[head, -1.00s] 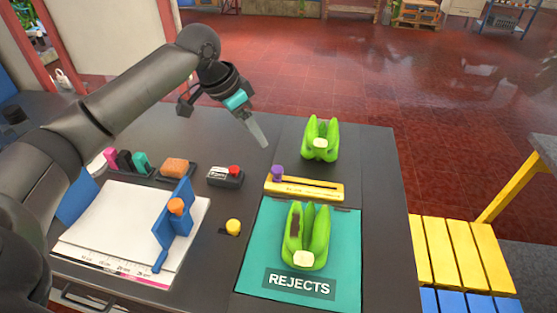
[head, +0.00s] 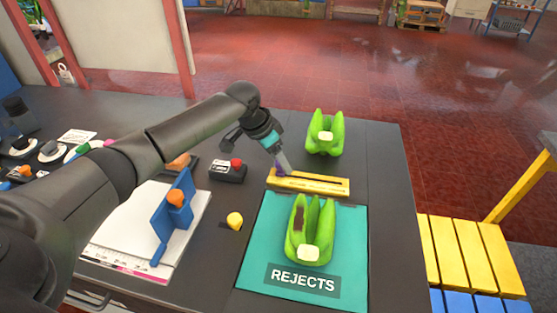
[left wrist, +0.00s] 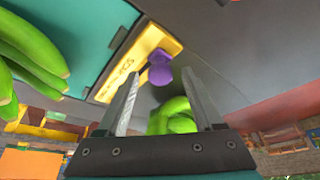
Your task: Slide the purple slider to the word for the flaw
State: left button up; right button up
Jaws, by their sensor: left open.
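The yellow slider bar (head: 315,184) lies on the dark table just behind the teal mat, with a dark slot along it. Lettering on its front face is too small to read in the head view. The purple slider (left wrist: 161,70) sits at the bar's left end; in the head view my gripper mostly covers it. My left gripper (head: 284,170) is at that left end, fingers pointing down. In the left wrist view the purple slider shows between the two open fingers (left wrist: 162,95), near their tips. I cannot tell whether they touch it. My right gripper is not in view.
A green banana bunch with a dark brown patch (head: 309,232) lies on the teal REJECTS mat (head: 258,272). Another green bunch (head: 324,133) stands behind the bar. A black box with a red button (head: 228,170), a yellow knob (head: 235,220) and a blue stand (head: 174,222) are left.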

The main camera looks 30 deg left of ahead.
pick_arm(q)
grip_shut()
dwell(0.6)
dwell(0.9)
